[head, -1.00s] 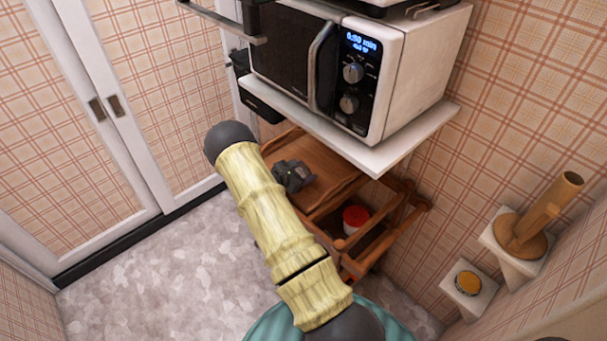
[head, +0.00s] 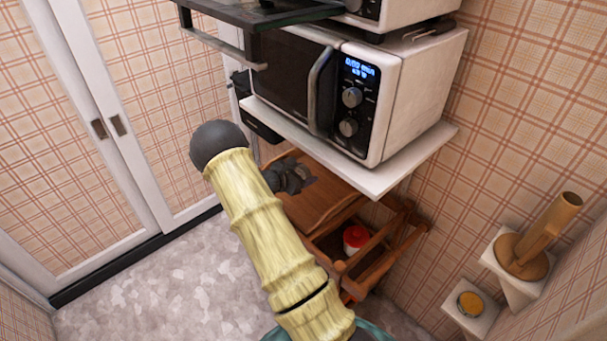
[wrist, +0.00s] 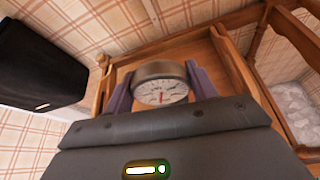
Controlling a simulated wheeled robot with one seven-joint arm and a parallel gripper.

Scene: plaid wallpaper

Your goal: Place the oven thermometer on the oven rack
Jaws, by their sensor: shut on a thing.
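The oven thermometer (wrist: 162,90) is a round metal dial with a pale face and a red needle. It shows in the wrist view between the two purple-grey fingers of my gripper (wrist: 160,82), which is shut on it. In the head view my gripper (head: 292,178) is small and dark, over the wooden cart; the thermometer cannot be made out there. The oven is at the top of the head view with its dark door (head: 262,12) lowered open and its handle toward the left. The oven rack cannot be made out; the oven's inside is cut off by the frame's top.
A white microwave (head: 420,85) stands on a white shelf (head: 400,170) below the oven. A wooden cart (head: 325,205) holding a red-lidded jar (head: 355,238) is underneath. Wall shelves at right carry a wooden holder (head: 525,255) and a yellow-topped tin (head: 470,304). The floor at left is clear.

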